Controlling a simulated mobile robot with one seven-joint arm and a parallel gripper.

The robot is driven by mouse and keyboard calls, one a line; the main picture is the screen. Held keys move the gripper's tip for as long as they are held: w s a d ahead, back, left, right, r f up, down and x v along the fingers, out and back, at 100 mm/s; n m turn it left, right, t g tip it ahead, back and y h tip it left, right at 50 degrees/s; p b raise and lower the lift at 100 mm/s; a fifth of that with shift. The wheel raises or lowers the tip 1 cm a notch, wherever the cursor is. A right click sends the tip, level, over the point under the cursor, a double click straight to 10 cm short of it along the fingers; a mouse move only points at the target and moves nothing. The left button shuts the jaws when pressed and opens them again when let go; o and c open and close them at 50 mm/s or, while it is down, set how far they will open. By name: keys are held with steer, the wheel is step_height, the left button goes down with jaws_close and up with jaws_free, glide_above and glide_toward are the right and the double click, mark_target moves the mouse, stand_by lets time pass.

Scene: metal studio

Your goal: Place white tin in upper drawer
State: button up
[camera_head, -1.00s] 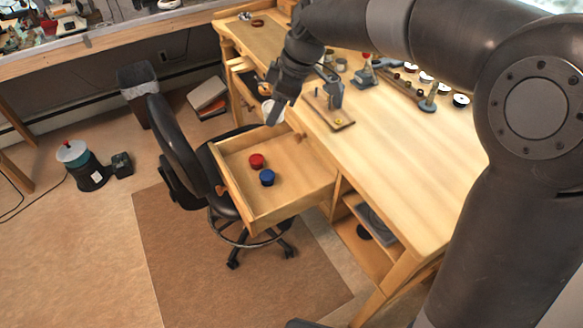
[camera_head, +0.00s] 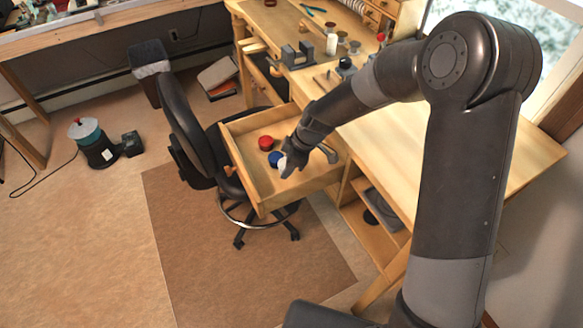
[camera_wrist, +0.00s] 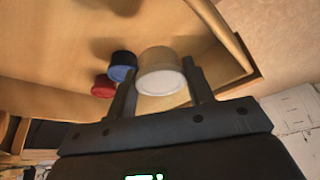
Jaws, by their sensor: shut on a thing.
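The white tin (camera_wrist: 161,72) is between the two fingers of my gripper (camera_wrist: 160,95) in the wrist view, and the gripper is shut on it. In the head view my gripper (camera_head: 288,168) is over the open upper drawer (camera_head: 262,204), with a bit of the white tin (camera_head: 283,163) showing at its tip. I cannot tell whether the tin touches the drawer floor. A red tin (camera_head: 266,143) and a blue tin (camera_head: 276,159) are in the drawer, the blue one right beside the white tin. They also show in the wrist view, blue (camera_wrist: 123,66) and red (camera_wrist: 103,87).
The wooden desk (camera_head: 415,165) holds several small tools and jars along its back. A black chair (camera_head: 186,125) stands close to the left of the drawer. The drawer's near end has bare floor.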

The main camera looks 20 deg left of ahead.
steer(key=shift+f, duration=2.8)
steer(key=shift+f, duration=0.15)
steer(key=o, duration=1)
steer(key=shift+c, duration=0.2)
steer(key=v, duration=0.6)
steer(key=shift+a, duration=0.15)
step_height(320, 180, up, 6)
glide_above(288, 182)
steer(key=d, duration=0.2)
steer(key=shift+w+r, duration=0.25)
steer(key=shift+w, duration=0.05)
